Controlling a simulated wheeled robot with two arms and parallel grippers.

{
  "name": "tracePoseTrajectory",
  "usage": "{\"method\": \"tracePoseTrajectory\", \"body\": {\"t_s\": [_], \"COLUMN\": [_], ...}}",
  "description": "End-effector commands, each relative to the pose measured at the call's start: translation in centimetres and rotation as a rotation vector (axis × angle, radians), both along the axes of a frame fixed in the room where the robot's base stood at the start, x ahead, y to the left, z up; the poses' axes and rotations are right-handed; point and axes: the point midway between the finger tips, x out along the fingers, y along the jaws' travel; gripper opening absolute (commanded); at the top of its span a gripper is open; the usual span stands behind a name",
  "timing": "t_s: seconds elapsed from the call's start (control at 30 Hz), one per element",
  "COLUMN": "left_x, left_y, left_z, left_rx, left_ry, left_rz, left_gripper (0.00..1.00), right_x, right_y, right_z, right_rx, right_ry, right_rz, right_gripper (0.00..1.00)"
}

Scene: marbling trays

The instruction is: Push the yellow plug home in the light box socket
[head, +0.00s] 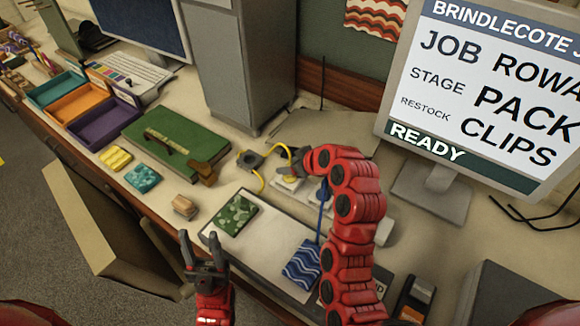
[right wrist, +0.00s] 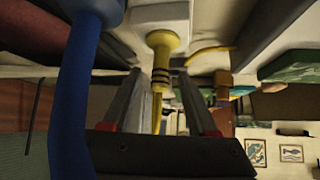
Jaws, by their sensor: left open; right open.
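The yellow plug (right wrist: 162,42) has dark bands and a yellow cord. In the right wrist view its wide end is at a white socket block (right wrist: 158,12); I cannot tell whether a gap is left. My right gripper (right wrist: 160,82) is open, with its fingers on either side of the plug's cord end. In the head view my right gripper (head: 288,166) is over the white socket strip (head: 284,185) and mostly hides the plug. The yellow cord (head: 261,183) runs to a dark grey unit (head: 250,160). My left gripper (head: 205,262) is open and empty at the front edge.
A blue cord (right wrist: 78,90) stands close beside my right gripper. A white panel (head: 262,262) bears a green patterned square (head: 235,215) and a blue wavy one (head: 302,263). A green case (head: 177,135) lies to the left. A monitor (head: 470,90) stands at the right.

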Motion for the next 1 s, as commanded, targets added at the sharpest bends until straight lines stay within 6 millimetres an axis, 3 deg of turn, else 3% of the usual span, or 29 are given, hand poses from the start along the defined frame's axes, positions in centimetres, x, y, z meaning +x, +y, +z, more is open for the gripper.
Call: {"method": "tracePoseTrajectory", "body": {"t_s": [0.23, 0.3, 0.6, 0.8, 1.0], "left_x": [0.0, 0.0, 0.0, 0.0, 0.0], "left_y": [0.0, 0.0, 0.0, 0.0, 0.0], "left_z": [-1.1, 2.0, 8.1, 10.8, 11.4], "left_rx": [0.0, 0.0, 0.0, 0.0, 0.0], "left_ry": [0.0, 0.0, 0.0, 0.0, 0.0], "left_rz": [0.0, 0.0, 0.0, 0.0, 0.0], "left_gripper": [0.5, 0.5, 0.5, 0.5, 0.5], "right_x": [-1.5, -2.5, -5.7, -7.9, -9.0], "right_y": [-1.5, -2.5, -5.3, -7.1, -8.0], "right_z": [2.0, 4.6, 8.7, 11.1, 12.1], "right_rx": [0.001, 0.001, -0.003, -0.003, -0.001], "right_ry": [-0.006, -0.003, 0.0, 0.0, -0.002], "right_rz": [-0.003, -0.006, -0.006, -0.004, -0.002], "right_gripper": [0.59, 0.59, 0.59, 0.59, 0.59]}}
